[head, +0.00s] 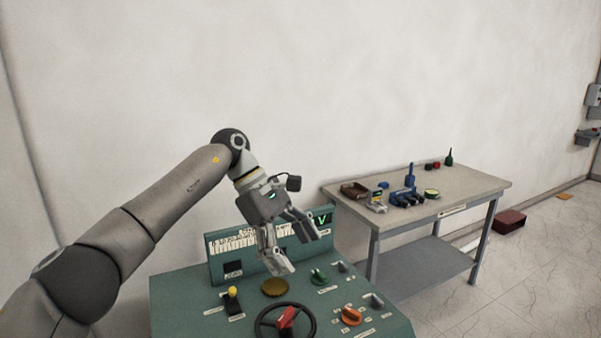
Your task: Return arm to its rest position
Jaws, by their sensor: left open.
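My left arm comes in from the lower left in the head view, and its left gripper (299,256) hangs over the green control console (180,303). The gripper is open and empty, with its fingers spread and pointing down. It appears above the console top, close to the upright panel with a scale and a green "V" display (320,219). A round brass-coloured disc (274,287) lies on the console just below the fingers. The gripper hides part of the upright panel. My right gripper is out of view.
The console carries a black handwheel with a red handle (287,319), a yellow-topped lever (233,298), a green knob (319,276) and an orange knob (351,316). A workbench (470,187) with tools stands to the right. A red box (508,221) lies on the floor. A pale wall is behind.

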